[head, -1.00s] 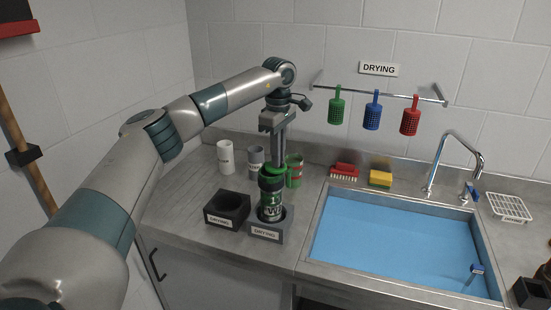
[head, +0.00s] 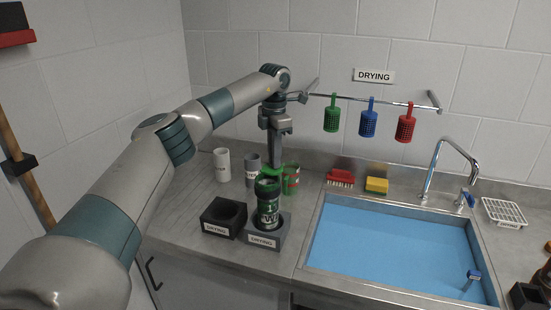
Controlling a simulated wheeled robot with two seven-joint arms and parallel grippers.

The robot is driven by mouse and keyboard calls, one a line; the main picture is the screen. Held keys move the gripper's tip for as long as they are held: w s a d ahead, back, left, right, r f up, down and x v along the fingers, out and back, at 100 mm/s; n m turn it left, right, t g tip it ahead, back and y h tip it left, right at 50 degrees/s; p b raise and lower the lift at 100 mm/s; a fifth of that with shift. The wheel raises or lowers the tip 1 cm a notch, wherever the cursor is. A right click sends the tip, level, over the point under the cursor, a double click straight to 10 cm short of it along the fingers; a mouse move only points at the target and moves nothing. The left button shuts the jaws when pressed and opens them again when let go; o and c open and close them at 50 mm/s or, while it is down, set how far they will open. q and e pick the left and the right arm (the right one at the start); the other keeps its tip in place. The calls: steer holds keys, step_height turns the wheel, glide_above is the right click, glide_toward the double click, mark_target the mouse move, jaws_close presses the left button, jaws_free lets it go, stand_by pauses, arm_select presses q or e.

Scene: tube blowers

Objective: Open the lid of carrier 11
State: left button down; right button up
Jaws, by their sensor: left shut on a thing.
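The carrier (head: 267,212), a dark green and black cylinder with white marks, stands upright in the right grey holder block (head: 264,241) labelled DRYING. Its number is too small to read surely. Its top end is dark, and a green lid part (head: 266,171) shows at its back upper edge, apparently swung back. My left gripper (head: 273,167) points down just behind the carrier's top, shut on this green lid part. The fingertips are partly hidden. My right gripper is not in view.
A sink (head: 390,245) with blue bottom lies right. Green, blue and red baskets (head: 368,120) hang above.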

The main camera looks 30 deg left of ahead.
arm_select(q)
steer(key=n, duration=0.1)
steer(key=a+n, duration=0.1)
steer(key=n, duration=0.2)
steer(key=shift+w+a+n, duration=0.3)
steer(key=shift+a+n+p, duration=0.15)
steer(key=shift+a+n, duration=0.2)
steer(key=shift+n, duration=0.55)
steer(key=shift+a+n+p, duration=0.15)
steer(key=shift+a+n, duration=0.2)
steer(key=shift+n, duration=0.55)
steer(key=c, duration=1.8)
jaws_free()
steer(key=shift+r, duration=0.1)
